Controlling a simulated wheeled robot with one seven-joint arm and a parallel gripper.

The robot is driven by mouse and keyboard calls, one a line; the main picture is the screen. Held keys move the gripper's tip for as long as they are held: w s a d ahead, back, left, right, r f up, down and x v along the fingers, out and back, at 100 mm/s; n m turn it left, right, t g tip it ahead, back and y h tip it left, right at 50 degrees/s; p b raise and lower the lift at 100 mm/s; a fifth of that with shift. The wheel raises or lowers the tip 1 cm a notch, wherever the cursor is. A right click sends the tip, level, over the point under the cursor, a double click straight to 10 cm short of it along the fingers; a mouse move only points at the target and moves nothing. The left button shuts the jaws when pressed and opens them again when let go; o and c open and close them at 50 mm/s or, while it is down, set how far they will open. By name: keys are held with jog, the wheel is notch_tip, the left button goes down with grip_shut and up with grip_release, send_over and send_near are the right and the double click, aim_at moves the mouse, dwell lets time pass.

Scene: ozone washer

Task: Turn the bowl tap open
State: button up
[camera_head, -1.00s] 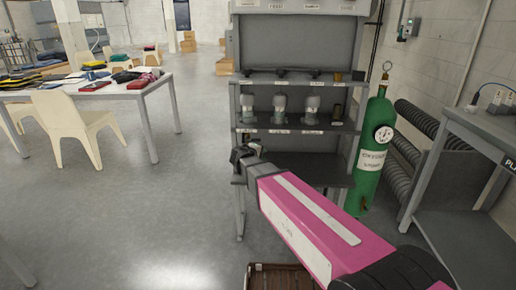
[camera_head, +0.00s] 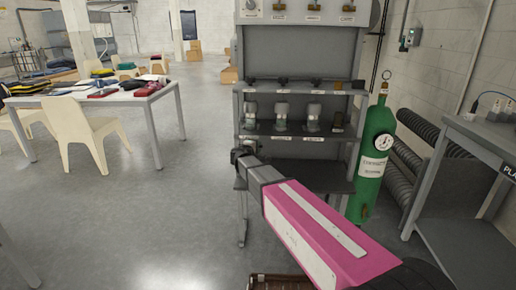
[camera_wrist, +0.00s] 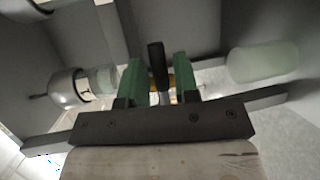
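My gripper (camera_head: 243,154) is at the left front of the grey rack, just below the shelf of glass vessels. In the wrist view its green fingers (camera_wrist: 157,80) stand apart. A dark upright handle (camera_wrist: 157,62) shows between them, with gaps visible on both sides and a brass-coloured part behind it. I cannot tell whether this is the bowl tap. Brass taps (camera_head: 313,7) with small labels line the rack's top panel. The labels are too small to read, so I cannot tell which is the bowl one.
In the wrist view, a metal-capped glass vessel (camera_wrist: 70,87) is left of the fingers and a pale cylinder (camera_wrist: 262,62) right. A green gas bottle (camera_head: 374,155) stands right of the rack. A table (camera_head: 100,98) with chairs is left; the floor between is clear.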

jog(key=shift+w+d+f, duration=0.1)
jog(key=shift+w+d, duration=0.25)
jog(key=shift+w, duration=0.25)
grip_shut()
